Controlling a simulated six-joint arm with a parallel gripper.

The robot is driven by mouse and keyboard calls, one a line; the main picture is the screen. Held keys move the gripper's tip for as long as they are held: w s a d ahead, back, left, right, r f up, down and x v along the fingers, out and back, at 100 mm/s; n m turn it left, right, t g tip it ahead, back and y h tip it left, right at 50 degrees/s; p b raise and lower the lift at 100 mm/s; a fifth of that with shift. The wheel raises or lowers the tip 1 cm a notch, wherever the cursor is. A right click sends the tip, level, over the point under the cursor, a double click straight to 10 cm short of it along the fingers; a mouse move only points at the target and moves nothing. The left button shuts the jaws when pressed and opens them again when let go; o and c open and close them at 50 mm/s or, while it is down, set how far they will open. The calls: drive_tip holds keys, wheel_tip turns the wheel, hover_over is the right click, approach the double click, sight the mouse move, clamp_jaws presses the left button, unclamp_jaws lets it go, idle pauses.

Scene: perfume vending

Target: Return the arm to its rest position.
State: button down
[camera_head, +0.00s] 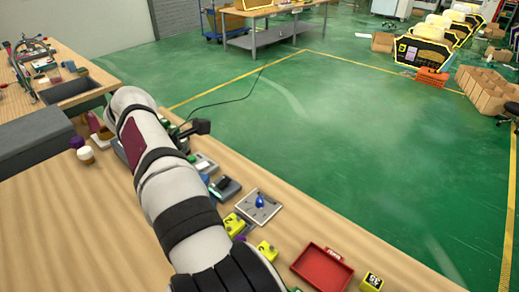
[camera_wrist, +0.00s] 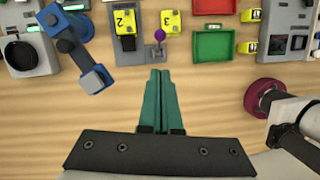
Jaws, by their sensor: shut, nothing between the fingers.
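My gripper (camera_wrist: 160,77) shows in the wrist view with its two green fingers together, shut and empty, above bare wooden table. In the head view my arm stretches from the bottom edge up to the left over the table (camera_head: 60,215); the fingers are hidden there. No marked rest position shows in either view.
A red tray (camera_head: 322,268), a yellow block (camera_head: 371,283) and a grey plate with a blue piece (camera_head: 259,206) lie near the table's right edge. In the wrist view a blue jointed device (camera_wrist: 75,45) is left of the fingers and a green tray (camera_wrist: 213,45) lies ahead right.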

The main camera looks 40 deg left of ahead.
drive_tip(key=w+d+r+m+g, duration=0.15)
drive_tip(key=w+d+m, duration=0.25)
drive_tip(key=d+m, duration=0.55)
drive_tip(key=w+d+r+m+g, duration=0.15)
drive_tip(key=w+d+m, duration=0.4)
drive_tip(key=d, duration=0.75)
drive_tip(key=s+d+f+m+y, duration=0.1)
drive_tip(key=s+d+m, duration=0.2)
drive_tip(key=d+m, duration=0.4)
drive_tip(key=s+d+f+m+y, duration=0.1)
drive_tip(key=s+d+m, duration=0.3)
drive_tip(key=d+m, duration=0.3)
drive_tip(key=s+d+f+m+y, duration=0.1)
drive_tip(key=s+d+f+m, duration=0.4)
drive_tip(key=s+m, duration=0.3)
drive_tip(key=m, duration=0.2)
drive_tip(key=shift+d+m, duration=0.25)
drive_tip(key=shift+m, duration=0.15)
drive_tip(key=shift+f, duration=0.1)
